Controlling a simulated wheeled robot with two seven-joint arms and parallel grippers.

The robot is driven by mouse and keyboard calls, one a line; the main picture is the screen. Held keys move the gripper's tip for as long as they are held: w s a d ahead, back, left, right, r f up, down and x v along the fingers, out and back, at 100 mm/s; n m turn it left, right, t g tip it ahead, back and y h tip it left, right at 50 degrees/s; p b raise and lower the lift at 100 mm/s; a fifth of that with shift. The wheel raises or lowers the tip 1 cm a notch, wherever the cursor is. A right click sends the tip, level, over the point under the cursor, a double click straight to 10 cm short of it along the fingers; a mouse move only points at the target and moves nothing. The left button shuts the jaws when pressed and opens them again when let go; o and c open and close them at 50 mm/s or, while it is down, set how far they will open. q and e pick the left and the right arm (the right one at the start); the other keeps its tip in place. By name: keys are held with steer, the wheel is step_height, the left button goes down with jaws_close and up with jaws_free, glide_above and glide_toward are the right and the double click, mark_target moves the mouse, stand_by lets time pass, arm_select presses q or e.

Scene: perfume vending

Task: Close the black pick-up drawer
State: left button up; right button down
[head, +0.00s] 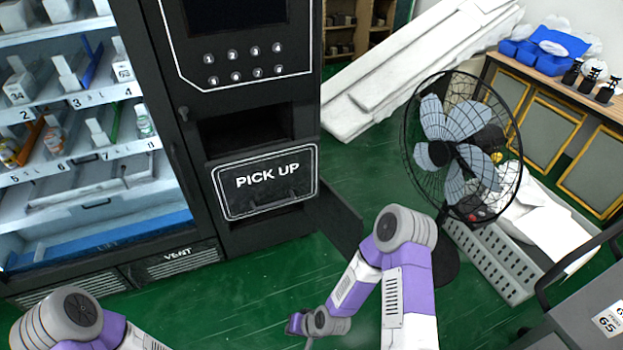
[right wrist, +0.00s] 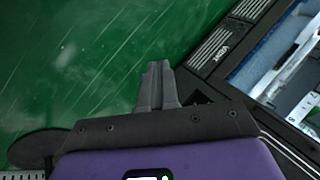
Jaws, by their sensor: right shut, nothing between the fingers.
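The black pick-up drawer (head: 265,182), with a white outline, "PICK UP" lettering and a dark handle, is low on the vending machine (head: 150,120) in the head view. A dark recess shows above its front and another dark gap below it. How far it stands out is hard to tell. In the right wrist view my right gripper (right wrist: 158,84) is shut and empty, over green floor beside the machine's lower front. In the head view my right arm is bent down in front of the machine, its hand near the bottom edge. My left gripper is out of view; only part of that arm shows.
A dark panel (head: 341,215) juts out at the machine's lower right. A standing fan (head: 455,145) and a grey perforated crate (head: 500,262) are to the right. White slabs (head: 390,85) lie behind. Green floor (head: 230,300) is open in front of the machine.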

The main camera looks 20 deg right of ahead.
steer(key=w+d+r+m+t+p, duration=0.1)
steer(key=w+d+r+m+t, duration=0.2)
steer(key=w, duration=0.4)
steer(key=w+r+m+t, duration=0.2)
steer(key=w+r+t, duration=0.25)
steer(key=w, duration=0.25)
steer(key=m+t+h+p, duration=0.1)
steer(key=m+t+h, duration=0.45)
steer(key=m, duration=0.25)
glide_toward(292, 181)
arm_select(q)
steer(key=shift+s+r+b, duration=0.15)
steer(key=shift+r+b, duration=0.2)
steer(key=shift+b, duration=0.6)
arm_select(e)
steer(key=shift+t+y, duration=0.4)
steer(key=shift+y, duration=0.05)
steer(key=w, duration=0.4)
steer(key=w+f, duration=0.1)
steer(key=w, duration=0.2)
steer(key=shift+d, duration=0.1)
steer(key=shift+r, duration=0.1)
